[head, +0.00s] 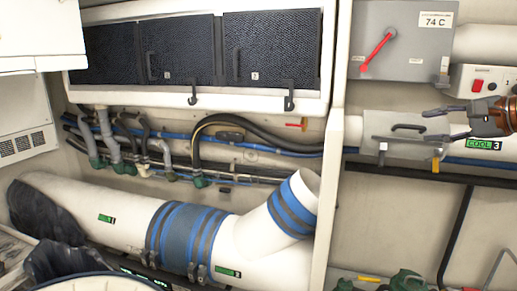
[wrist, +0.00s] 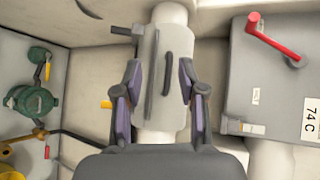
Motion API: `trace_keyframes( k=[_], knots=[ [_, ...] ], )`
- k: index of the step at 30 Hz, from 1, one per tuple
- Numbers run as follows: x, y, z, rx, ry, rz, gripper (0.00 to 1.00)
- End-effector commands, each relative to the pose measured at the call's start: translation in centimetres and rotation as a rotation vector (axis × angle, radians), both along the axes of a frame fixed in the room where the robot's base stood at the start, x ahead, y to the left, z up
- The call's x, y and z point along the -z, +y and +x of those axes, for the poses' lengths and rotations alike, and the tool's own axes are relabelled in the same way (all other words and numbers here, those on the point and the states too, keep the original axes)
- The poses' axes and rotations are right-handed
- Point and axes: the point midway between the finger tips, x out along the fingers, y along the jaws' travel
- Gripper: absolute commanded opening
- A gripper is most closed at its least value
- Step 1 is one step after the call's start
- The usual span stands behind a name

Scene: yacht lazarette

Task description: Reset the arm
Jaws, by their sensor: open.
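My gripper (head: 432,126) is at the right of the head view, open, its fingers pointing left. In the wrist view my gripper (wrist: 160,78) shows both fingers apart. Between and beyond them is a grey cover plate (wrist: 163,50) with a dark handle (wrist: 168,72), set on a white pipe. Nothing is held between the fingers. I cannot tell whether a finger touches the plate. In the head view the plate (head: 375,128) and its handle (head: 408,127) lie left of the fingertips.
A grey box (head: 405,45) with a red lever (head: 377,52) and a "74 C" label is above my gripper. A panel with a red switch (head: 477,85) is close by. Large white ducting (head: 110,215) and hoses fill the left. Green valves (head: 405,282) are low right.

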Motion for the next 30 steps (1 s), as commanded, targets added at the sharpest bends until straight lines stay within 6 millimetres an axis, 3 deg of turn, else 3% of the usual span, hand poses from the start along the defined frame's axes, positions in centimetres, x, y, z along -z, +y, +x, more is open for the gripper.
trace_keyframes(
  k=[1, 6, 11, 15, 21, 26, 30],
  knots=[
    [0.6, 2.8, 0.2, -0.056, 0.019, -0.047, 0.41],
    [4.1, 11.9, -0.4, -0.252, 0.087, -0.228, 0.41],
    [8.5, 18.5, -2.5, -0.421, 0.155, -0.392, 0.41],
    [13.0, 23.0, -5.3, -0.565, 0.222, -0.53, 0.41],
    [20.0, 27.0, -10.7, -0.763, 0.329, -0.716, 0.41],
    [25.6, 28.0, -15.9, -0.912, 0.425, -0.846, 0.41],
    [30.2, 27.6, -20.7, -1.035, 0.517, -0.939, 0.41]
  ],
)
